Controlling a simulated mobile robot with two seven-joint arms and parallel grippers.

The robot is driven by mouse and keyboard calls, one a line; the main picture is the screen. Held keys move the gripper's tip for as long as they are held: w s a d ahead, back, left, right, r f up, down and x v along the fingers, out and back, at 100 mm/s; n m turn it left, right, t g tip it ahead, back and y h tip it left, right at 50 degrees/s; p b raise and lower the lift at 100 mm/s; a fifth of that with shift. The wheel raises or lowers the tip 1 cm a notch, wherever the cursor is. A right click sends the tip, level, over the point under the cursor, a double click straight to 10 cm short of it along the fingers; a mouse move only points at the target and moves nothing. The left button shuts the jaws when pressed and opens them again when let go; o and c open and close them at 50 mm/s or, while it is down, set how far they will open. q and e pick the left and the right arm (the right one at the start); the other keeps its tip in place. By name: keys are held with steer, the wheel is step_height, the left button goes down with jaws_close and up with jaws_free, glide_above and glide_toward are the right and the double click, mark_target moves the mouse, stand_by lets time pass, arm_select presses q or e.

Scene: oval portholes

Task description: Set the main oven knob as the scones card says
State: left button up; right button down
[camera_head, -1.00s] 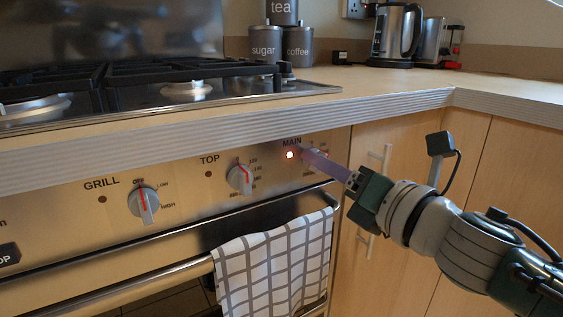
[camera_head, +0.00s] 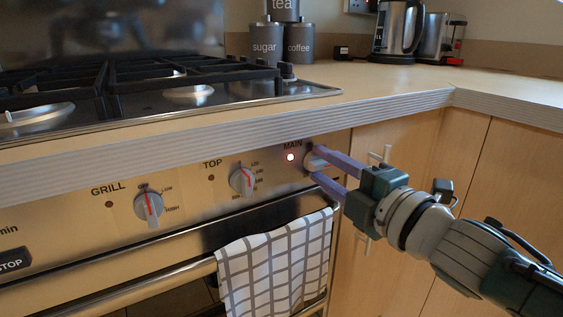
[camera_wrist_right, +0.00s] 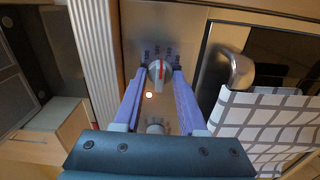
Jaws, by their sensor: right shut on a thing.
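The main oven knob (camera_head: 312,160) is under the MAIN label on the steel panel, partly covered by my fingers. In the right wrist view the knob (camera_wrist_right: 159,72) has a red pointer line and sits between the two purple fingertips. My right gripper (camera_head: 318,163) is shut on this knob, one finger above it and one below in the head view. No scones card is in view. My left gripper is not in view.
The TOP knob (camera_head: 242,181) and GRILL knob (camera_head: 148,207) are to the left on the same panel. A checked towel (camera_head: 275,265) hangs on the oven door handle (camera_head: 150,287) just below. The worktop edge (camera_head: 230,134) overhangs the panel.

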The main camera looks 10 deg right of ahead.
steer(key=m+p, duration=0.1)
steer(key=m, duration=0.4)
steer(key=shift+m, duration=0.3)
steer(key=m+p, duration=0.1)
steer(key=m, duration=0.4)
steer(key=shift+m, duration=0.3)
steer(key=m, duration=1)
steer(key=shift+m, duration=0.3)
steer(key=shift+c, duration=2.3)
jaws_free()
steer(key=shift+s, duration=0.1)
